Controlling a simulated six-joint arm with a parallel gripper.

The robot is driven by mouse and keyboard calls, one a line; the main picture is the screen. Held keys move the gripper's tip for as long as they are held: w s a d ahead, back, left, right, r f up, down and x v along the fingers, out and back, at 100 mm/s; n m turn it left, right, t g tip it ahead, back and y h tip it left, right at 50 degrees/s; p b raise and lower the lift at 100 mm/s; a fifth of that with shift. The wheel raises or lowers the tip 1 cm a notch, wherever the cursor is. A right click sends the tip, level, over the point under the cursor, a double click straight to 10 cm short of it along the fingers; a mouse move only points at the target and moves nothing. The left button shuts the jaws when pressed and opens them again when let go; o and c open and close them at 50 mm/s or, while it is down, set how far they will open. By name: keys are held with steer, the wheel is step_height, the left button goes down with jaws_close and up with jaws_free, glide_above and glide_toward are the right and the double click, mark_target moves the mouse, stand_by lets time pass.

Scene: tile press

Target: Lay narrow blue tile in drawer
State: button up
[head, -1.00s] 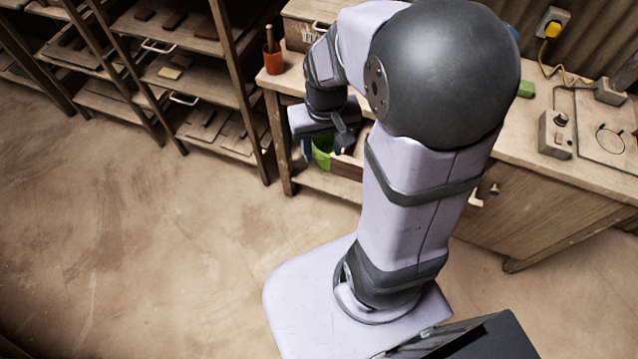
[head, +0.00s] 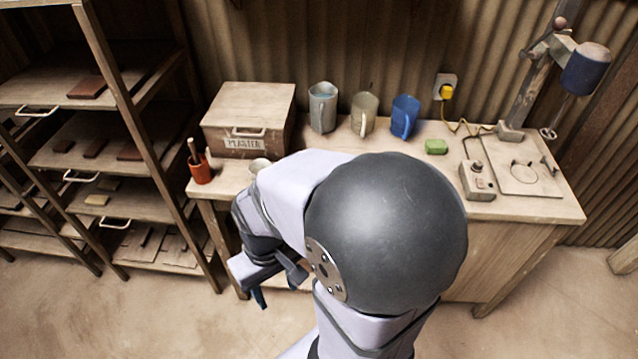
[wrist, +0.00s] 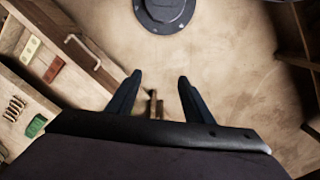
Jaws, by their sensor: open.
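I make out no narrow blue tile in either current view. An open wooden drawer (wrist: 72,87) with a pale handle shows at the left of the wrist view. In the head view my gripper (head: 272,287) hangs before the bench's left end, partly hidden by my arm.
Shelves (head: 120,150) with tiles stand left. Floor before them is clear.

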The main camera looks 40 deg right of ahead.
steer(key=s+d+f+m+g, duration=0.2)
steer(key=s+d+f, duration=0.1)
steer(key=f, duration=0.1)
steer(key=w+d+f+m+t, duration=0.1)
steer(key=w+d+f+m, duration=0.15)
steer(key=w+d, duration=0.5)
steer(key=w+d+f+m, duration=0.2)
steer(key=w+d+f, duration=0.15)
steer(key=d, duration=0.65)
steer(key=w+d+r+t+h, duration=0.1)
steer(key=w+d+r, duration=0.1)
steer(key=w, duration=0.3)
steer(key=w+d+r+t+h, duration=0.1)
steer(key=w+d+r+t, duration=0.1)
steer(key=w+d, duration=0.3)
steer(key=w+d+r+t+h+b, duration=0.1)
steer(key=w+d+r, duration=0.2)
steer(key=w, duration=0.2)
steer(key=shift+w+d+r+m, duration=0.2)
steer(key=shift+d+r+m, duration=0.1)
steer(key=shift+d, duration=0.1)
steer(key=shift+w+t, duration=0.15)
steer(key=shift+t, duration=0.15)
steer(key=shift+p+x, duration=1.9)
steer(key=shift+x, duration=1.7)
jaws_close()
